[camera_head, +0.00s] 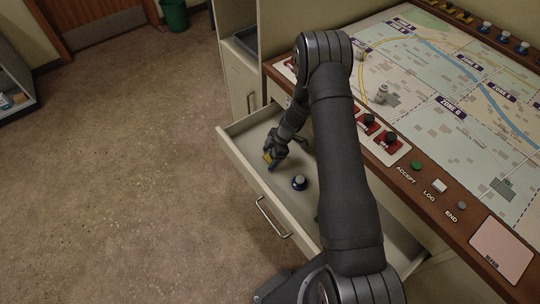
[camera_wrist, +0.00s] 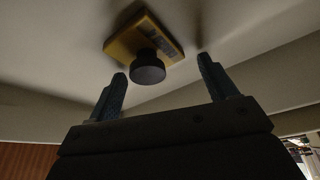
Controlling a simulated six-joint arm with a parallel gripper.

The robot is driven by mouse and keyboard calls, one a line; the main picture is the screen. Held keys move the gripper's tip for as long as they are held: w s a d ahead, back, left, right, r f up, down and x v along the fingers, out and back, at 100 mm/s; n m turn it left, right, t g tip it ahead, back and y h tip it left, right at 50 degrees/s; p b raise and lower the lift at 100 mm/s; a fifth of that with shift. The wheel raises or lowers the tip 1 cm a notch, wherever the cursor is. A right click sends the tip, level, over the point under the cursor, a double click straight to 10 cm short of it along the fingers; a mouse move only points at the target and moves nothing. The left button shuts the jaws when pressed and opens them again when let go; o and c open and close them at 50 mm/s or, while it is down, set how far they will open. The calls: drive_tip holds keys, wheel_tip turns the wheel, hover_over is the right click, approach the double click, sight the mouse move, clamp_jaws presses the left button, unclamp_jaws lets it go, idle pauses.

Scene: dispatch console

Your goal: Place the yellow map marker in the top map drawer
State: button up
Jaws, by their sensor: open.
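The yellow map marker (camera_wrist: 122,48) has a square yellow base and a round dark knob. In the wrist view it lies against the pale drawer floor, just beyond my open fingers (camera_wrist: 162,88), with the knob between and ahead of the fingertips. In the head view a bit of the yellow marker (camera_head: 267,157) shows beside my gripper (camera_head: 271,160), which is low inside the open drawer. The top map drawer (camera_head: 236,160) is pulled out from the console. I see clear space between each finger and the knob.
The map table (camera_head: 440,75) with red-based markers (camera_head: 386,142) and buttons is above to the right. Open floor lies to the left.

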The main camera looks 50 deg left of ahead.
sight(270, 159)
drive_tip(key=shift+w+r, duration=0.15)
drive_tip(key=shift+r, duration=0.3)
drive_tip(key=r, duration=0.8)
drive_tip(key=shift+w+d, duration=0.2)
drive_tip(key=shift+w, duration=0.2)
drive_tip(key=shift+r, duration=0.5)
drive_tip(key=shift+f, duration=0.1)
drive_tip(key=f, duration=0.6)
drive_tip(key=s+f, duration=0.1)
drive_tip(key=f, duration=0.3)
drive_tip(key=shift+s+a, duration=0.1)
drive_tip(key=shift+a, duration=0.1)
wheel_tip(270, 159, up, 2)
drive_tip(key=shift+r, duration=1)
drive_tip(key=shift+f, duration=0.15)
